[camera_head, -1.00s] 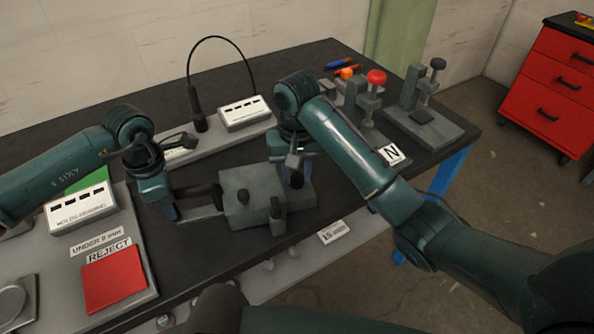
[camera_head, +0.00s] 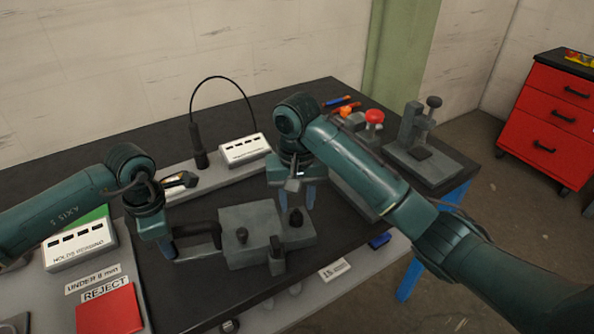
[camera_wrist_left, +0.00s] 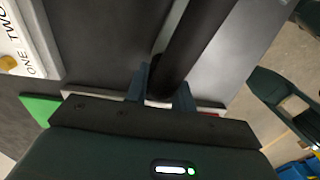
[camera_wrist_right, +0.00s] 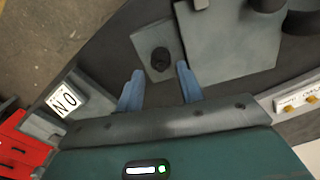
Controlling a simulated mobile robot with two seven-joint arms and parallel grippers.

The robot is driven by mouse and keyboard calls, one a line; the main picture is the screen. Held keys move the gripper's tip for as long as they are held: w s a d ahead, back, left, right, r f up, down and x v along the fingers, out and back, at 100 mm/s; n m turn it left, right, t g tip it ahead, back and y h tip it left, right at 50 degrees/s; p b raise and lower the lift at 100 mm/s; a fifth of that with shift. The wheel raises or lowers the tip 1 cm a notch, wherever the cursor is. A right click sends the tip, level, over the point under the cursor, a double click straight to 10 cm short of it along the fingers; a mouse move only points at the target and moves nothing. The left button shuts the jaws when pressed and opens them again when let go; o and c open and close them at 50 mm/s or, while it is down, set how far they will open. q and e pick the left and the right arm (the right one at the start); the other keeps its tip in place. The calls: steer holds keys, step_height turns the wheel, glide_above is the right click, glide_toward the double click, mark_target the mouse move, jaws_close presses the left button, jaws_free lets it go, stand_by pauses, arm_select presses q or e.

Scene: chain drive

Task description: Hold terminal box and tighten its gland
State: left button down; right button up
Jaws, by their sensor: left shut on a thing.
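The grey terminal box (camera_head: 253,218) lies on the black bench, with dark knobs on its top. Its black handle (camera_head: 205,229) sticks out to the left. My left gripper (camera_head: 170,250) is shut on this handle; the left wrist view shows the dark bar (camera_wrist_left: 197,40) between its fingers. The dark gland (camera_head: 296,217) stands on the smaller block at the box's right side. My right gripper (camera_head: 297,200) is open just behind and above the gland. In the right wrist view the gland (camera_wrist_right: 160,60) shows clear of the parted, empty fingers (camera_wrist_right: 158,90).
A white-labelled unit (camera_head: 244,149) with a cabled black tool (camera_head: 198,150) stands behind. A clamp stand (camera_head: 420,140) and a red knob (camera_head: 374,117) are at the back right. A red reject pad (camera_head: 108,309) lies at the front left. The bench's front edge is close to the box.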

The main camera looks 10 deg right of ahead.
mark_target(297, 212)
step_height(297, 212, up, 9)
stand_by(0.3)
arm_select(q)
steer(key=shift+d, duration=0.1)
arm_select(e)
steer(key=shift+f, duration=0.15)
arm_select(q)
steer(key=c, duration=1.1)
jaws_free()
